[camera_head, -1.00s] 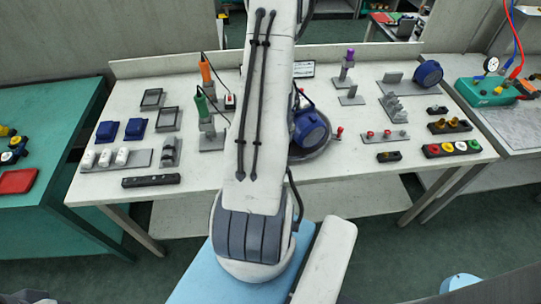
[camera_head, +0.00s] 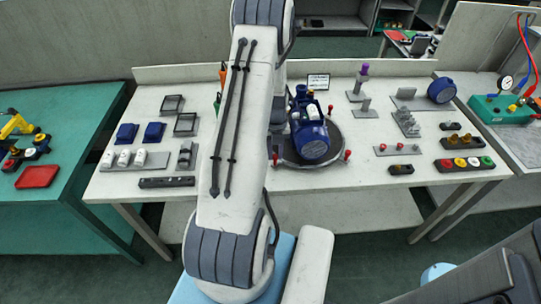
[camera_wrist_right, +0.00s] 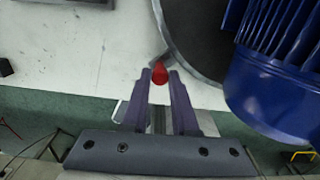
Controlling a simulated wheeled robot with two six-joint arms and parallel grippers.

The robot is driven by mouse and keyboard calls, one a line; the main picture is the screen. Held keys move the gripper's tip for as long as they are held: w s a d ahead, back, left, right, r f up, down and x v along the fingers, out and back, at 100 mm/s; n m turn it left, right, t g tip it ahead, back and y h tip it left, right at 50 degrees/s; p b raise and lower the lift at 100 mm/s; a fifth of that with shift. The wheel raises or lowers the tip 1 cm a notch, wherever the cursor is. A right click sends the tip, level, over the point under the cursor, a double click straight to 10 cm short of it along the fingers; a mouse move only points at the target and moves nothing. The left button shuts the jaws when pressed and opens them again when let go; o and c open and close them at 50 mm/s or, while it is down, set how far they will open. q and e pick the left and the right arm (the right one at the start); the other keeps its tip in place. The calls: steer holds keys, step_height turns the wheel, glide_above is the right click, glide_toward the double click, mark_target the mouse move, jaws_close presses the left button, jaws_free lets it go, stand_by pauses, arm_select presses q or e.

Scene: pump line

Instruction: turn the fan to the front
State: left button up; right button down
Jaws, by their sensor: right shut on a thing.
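The blue pump (camera_head: 302,105) sits on a dark round turntable (camera_head: 332,156) in the middle of the table. Its round blue fan end (camera_head: 313,143) points to the front, at most slightly turned. Red-knobbed handles (camera_head: 347,155) stand around the turntable's rim. In the right wrist view, the ribbed blue motor (camera_wrist_right: 270,90) is at the upper right. My right gripper (camera_wrist_right: 160,72) is shut on a red knob (camera_wrist_right: 160,76) at the turntable's edge. In the head view my right arm hides most of that gripper. My left gripper is not in view.
Left of my arm are blue bins (camera_head: 154,132), grey trays (camera_head: 186,123) and white-topped parts (camera_head: 124,157). On the right are a purple-topped post (camera_head: 364,70), a blue round part (camera_head: 441,90) and a strip of coloured buttons (camera_head: 465,164).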

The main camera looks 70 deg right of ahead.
stand_by(0.4)
steer(key=shift+w, duration=0.1)
steer(key=c, duration=0.7)
jaws_free()
step_height(320, 180, up, 10)
steer(key=shift+r+b, duration=0.25)
steer(key=shift+b, duration=0.55)
